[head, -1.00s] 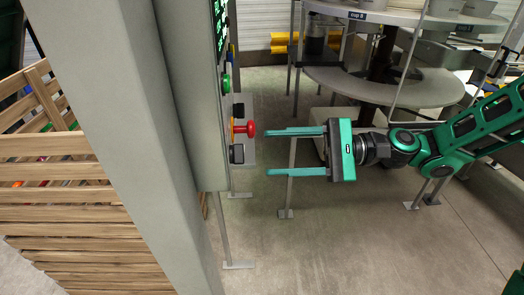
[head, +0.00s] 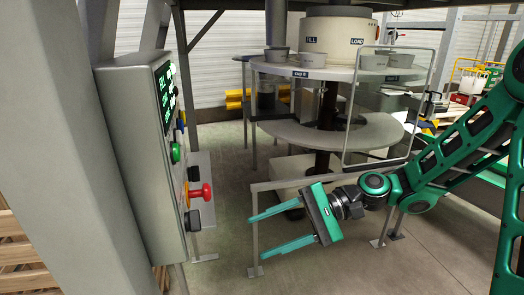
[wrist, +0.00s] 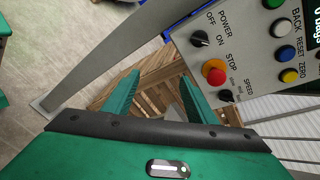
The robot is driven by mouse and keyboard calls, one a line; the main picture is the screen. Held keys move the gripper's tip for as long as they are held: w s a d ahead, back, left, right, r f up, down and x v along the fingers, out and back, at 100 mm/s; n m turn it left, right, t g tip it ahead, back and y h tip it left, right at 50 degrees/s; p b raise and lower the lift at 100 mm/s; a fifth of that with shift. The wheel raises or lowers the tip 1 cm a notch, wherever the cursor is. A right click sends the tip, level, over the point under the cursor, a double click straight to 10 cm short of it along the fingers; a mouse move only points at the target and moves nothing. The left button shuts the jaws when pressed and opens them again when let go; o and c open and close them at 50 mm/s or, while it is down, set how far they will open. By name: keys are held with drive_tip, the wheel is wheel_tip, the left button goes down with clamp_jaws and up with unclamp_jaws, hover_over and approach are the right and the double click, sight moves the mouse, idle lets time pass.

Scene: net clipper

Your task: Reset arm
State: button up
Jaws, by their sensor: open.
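My gripper (head: 284,232) is open and empty, its two long green fingers spread and pointing left in the head view. It is tilted and hangs in the air to the right of the control panel (head: 140,165), apart from it. The red stop button (head: 201,193) sticks out of the panel's face, up and left of the fingers. In the wrist view the fingers (wrist: 155,98) point past the panel's lower edge, with the red button (wrist: 214,72) and the black power knob (wrist: 199,39) beyond them. Nothing is between the fingers.
A round two-level machine (head: 335,130) with grey cups (head: 276,54) stands behind my gripper. A clear guard (head: 385,105) and a thin metal rail (head: 300,182) are close to my arm. A wooden crate (head: 20,245) is at lower left. Open floor (head: 225,255) lies below the panel.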

drive_tip(key=s+d+f+t+h, duration=0.1)
drive_tip(key=d+f+h, duration=0.2)
drive_tip(key=d, duration=0.4)
drive_tip(key=d+f+n+t+h, duration=0.1)
drive_tip(key=d+f+h, duration=0.25)
drive_tip(key=d, duration=0.35)
drive_tip(key=s+d+f+t+h, duration=0.1)
drive_tip(key=d+f+h, duration=0.15)
drive_tip(key=d, duration=0.35)
drive_tip(key=s+d+r+m+h, duration=0.1)
drive_tip(key=s+d+r+h, duration=0.1)
drive_tip(key=s+d, duration=0.5)
drive_tip(key=s+d+r+h, duration=0.3)
drive_tip(key=s+d+r, duration=0.2)
drive_tip(key=d, duration=0.7)
drive_tip(key=shift+s+d+m, duration=0.2)
drive_tip(key=shift+s+m, duration=0.2)
drive_tip(key=shift+s, duration=0.7)
drive_tip(key=shift+w+f, duration=0.2)
drive_tip(key=shift+w, duration=0.45)
